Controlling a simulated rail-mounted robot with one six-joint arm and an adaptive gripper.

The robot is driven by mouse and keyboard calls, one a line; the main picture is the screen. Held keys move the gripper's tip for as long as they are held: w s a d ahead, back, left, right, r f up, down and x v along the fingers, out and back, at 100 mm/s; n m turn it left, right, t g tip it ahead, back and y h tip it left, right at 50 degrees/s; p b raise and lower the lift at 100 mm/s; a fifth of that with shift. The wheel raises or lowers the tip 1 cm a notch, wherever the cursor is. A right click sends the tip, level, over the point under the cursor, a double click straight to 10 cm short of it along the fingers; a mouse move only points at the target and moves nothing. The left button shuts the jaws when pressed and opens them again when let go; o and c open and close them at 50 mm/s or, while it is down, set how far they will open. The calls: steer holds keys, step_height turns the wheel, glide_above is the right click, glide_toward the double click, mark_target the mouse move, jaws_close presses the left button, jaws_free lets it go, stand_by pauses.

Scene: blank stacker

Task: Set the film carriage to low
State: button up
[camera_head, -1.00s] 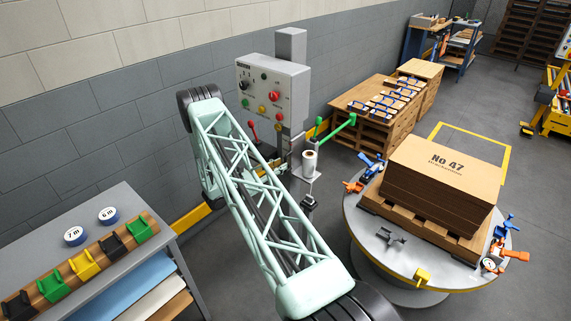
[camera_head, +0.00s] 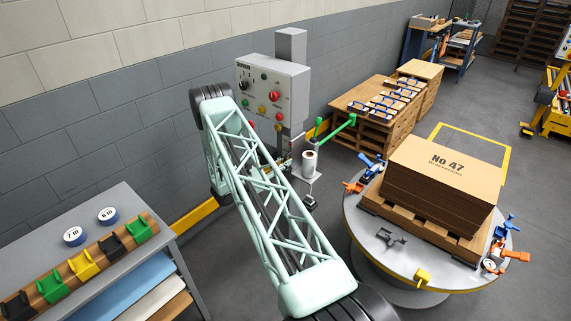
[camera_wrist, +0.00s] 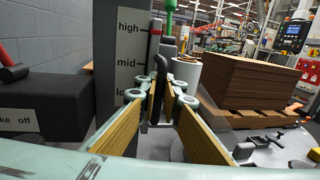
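The film carriage holds a white film roll (camera_head: 310,160) beside the grey control post; the roll also shows in the wrist view (camera_wrist: 188,72). A label strip (camera_wrist: 130,50) on the dark mast reads high, mid and a partly hidden low. In the wrist view a dark grey curved handle (camera_wrist: 168,52) stands in front of the roll, near the height of mid.
A control box (camera_head: 272,88) with buttons is on the post. A green-ended arm (camera_head: 340,127) sticks out beside the roll. A round turntable (camera_head: 365,240) with a stack of brown sheets (camera_head: 440,180) stands to the right. A dark block (camera_wrist: 45,105) with a red lever is at left.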

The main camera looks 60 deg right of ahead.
jaws_close()
step_height(320, 180, down, 12)
steer(key=b, duration=0.6)
steer(key=shift+r, duration=0.2)
steer(key=shift+s+a, duration=0.1)
steer(key=shift+o, duration=1.4)
jaws_free()
steer(key=shift+f, duration=0.1)
steer(key=shift+o, duration=1.2)
steer(key=shift+r, duration=0.2)
